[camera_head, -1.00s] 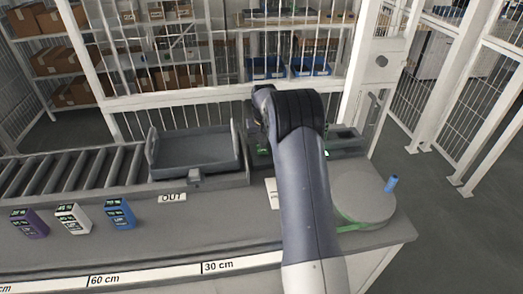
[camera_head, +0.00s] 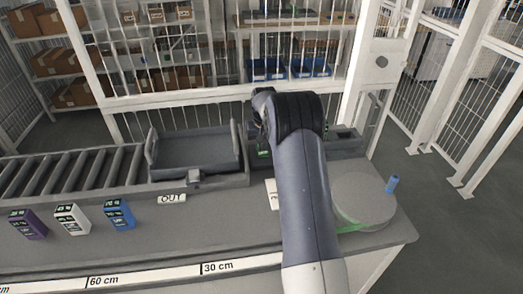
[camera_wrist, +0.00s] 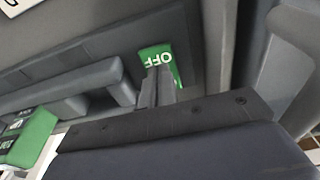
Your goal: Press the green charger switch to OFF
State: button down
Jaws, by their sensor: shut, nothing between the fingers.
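The green switch (camera_wrist: 157,52) with the word OFF, upside down in the picture, is at the upper middle of the wrist view. My gripper (camera_wrist: 157,76) is shut and empty, with its narrow fingertips over the lower part of the green face. I cannot tell whether they touch it. The fingers hide part of the switch. In the head view my arm covers the gripper and most of the area around the switch; a small green patch (camera_head: 263,153) shows at the arm's left edge.
Another green block (camera_wrist: 30,136) with a dark label is at the wrist view's lower left. A grey tray (camera_head: 195,158) stands left of my arm. Purple, white and blue boxes (camera_head: 118,214) stand at the left. A round grey disc (camera_head: 365,198) and blue cylinder (camera_head: 392,184) are at the right.

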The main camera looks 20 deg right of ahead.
notch_tip(320, 180, up, 7)
jog(key=p, duration=0.4)
jog(key=shift+f, duration=0.15)
dwell(0.5)
